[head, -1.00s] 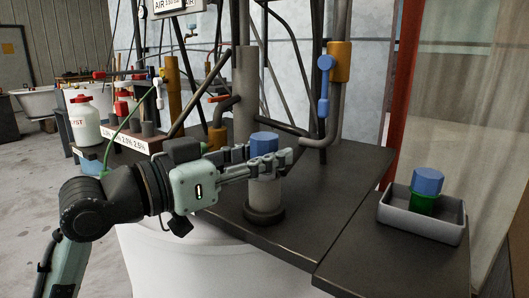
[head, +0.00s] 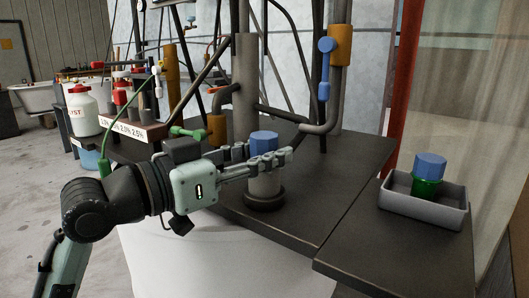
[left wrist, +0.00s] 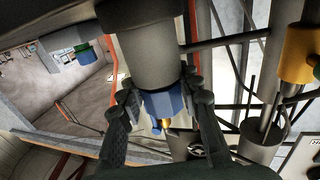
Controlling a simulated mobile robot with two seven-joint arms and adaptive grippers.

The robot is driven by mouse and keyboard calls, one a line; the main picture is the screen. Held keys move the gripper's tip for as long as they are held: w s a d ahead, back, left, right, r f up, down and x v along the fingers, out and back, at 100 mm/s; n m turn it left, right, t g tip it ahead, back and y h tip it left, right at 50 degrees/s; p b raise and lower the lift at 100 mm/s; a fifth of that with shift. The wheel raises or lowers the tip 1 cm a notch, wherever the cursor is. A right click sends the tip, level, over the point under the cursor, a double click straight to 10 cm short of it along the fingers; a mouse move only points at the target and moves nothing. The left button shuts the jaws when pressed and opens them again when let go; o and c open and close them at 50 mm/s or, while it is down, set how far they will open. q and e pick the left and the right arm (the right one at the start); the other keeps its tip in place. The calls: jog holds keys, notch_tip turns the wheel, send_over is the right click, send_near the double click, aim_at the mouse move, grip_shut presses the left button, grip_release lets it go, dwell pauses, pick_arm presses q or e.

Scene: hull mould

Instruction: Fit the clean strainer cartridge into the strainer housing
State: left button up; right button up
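A grey upright strainer housing (head: 264,186) stands in a dark ring on the dark bench. A blue-topped cartridge (head: 263,142) sits upright at its mouth; its lower part is hidden, so I cannot tell whether it is the clean one. My left gripper (head: 278,160) is shut on it, fingers on both sides. In the left wrist view the blue top (left wrist: 165,106) is between the fingers, against the grey cylinder (left wrist: 150,55). A green cartridge with a blue top (head: 428,180) stands in a grey tray at the right. My right gripper is not in view.
The grey tray (head: 400,206) rests on the bench's right part. Pipes with a blue-handled valve (head: 325,70) and an orange fitting (head: 340,46) rise behind the housing. White bottle (head: 82,112) and labelled box are at the left. The bench (head: 325,210) between housing and tray is clear.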

pick_arm(q)
jog(key=o, duration=0.5)
jog(key=shift+f, duration=0.15)
jog(key=v, duration=0.7)
jog(key=shift+s+a, duration=0.15)
jog(key=shift+a, duration=0.05)
